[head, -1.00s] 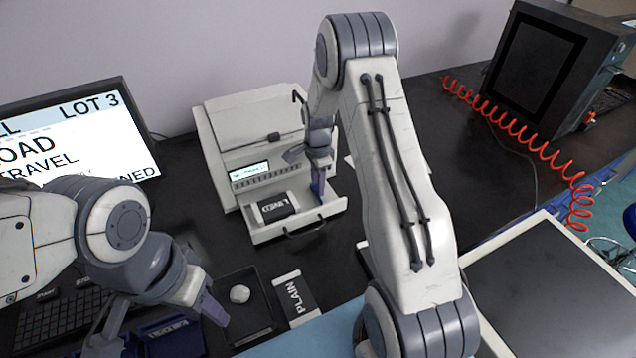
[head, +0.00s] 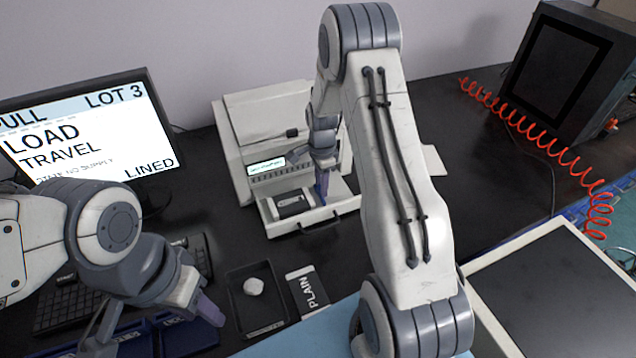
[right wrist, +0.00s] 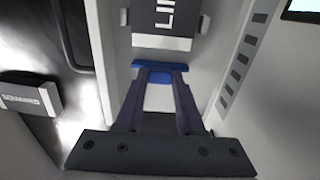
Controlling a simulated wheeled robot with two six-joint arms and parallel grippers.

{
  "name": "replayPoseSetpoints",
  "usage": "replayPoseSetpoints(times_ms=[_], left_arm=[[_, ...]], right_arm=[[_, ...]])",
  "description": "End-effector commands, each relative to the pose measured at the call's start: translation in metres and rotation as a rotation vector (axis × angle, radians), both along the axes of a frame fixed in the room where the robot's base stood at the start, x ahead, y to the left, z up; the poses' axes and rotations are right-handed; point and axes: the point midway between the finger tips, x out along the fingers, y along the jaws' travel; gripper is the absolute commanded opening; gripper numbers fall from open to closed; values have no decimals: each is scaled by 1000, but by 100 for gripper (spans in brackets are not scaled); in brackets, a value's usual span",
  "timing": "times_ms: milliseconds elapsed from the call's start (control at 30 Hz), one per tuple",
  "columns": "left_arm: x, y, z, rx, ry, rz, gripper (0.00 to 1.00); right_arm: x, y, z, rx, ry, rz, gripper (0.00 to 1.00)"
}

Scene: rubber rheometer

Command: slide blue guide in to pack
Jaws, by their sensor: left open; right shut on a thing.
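The pack, a black block with a pale edge and white lettering (head: 292,204), lies in the pulled-out drawer (head: 287,229) of the pale instrument. My right gripper (right wrist: 160,72) is shut on the blue guide (right wrist: 148,64), a thin blue bar across its fingertips. In the right wrist view the guide lies parallel to the pack's (right wrist: 165,43) near edge, with a narrow gap. In the head view my right gripper (head: 322,190) is down in the drawer, right of the pack; its fingers mostly hide the guide. My left gripper (head: 155,325) is open and empty at lower left.
The instrument (head: 240,140) stands behind the drawer. A black tray (head: 237,311) with a white lump and a block marked PLAIN (head: 307,290) lie in front. A block marked SQUARED (right wrist: 28,95) lies outside the drawer. The monitor (head: 85,135) reads LOAD TRAVEL, LINED.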

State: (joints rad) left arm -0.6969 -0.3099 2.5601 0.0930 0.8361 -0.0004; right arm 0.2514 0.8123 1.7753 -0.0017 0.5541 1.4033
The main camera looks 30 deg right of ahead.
Motion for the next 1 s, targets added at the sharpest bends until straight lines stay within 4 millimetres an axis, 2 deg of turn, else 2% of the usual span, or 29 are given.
replayPoseSetpoints(times_ms=[67,100,133,167,467,567,1000], left_arm=[[0,0,0,0,0,0,42],[0,0,0,0,0,0,42],[0,0,0,0,0,0,42],[0,0,0,0,0,0,42],[0,0,0,0,0,0,42],[0,0,-1,0,0,0,42],[0,0,-12,0,0,0,42]], right_arm=[[1,1,1,1,-2,-2,0],[1,1,1,1,-2,-2,52],[1,1,1,1,-2,-2,64],[1,1,1,1,-2,-2,68],[1,0,1,1,-1,-2,68],[1,0,8,0,-4,-2,68],[2,0,87,0,-6,-2,68]])
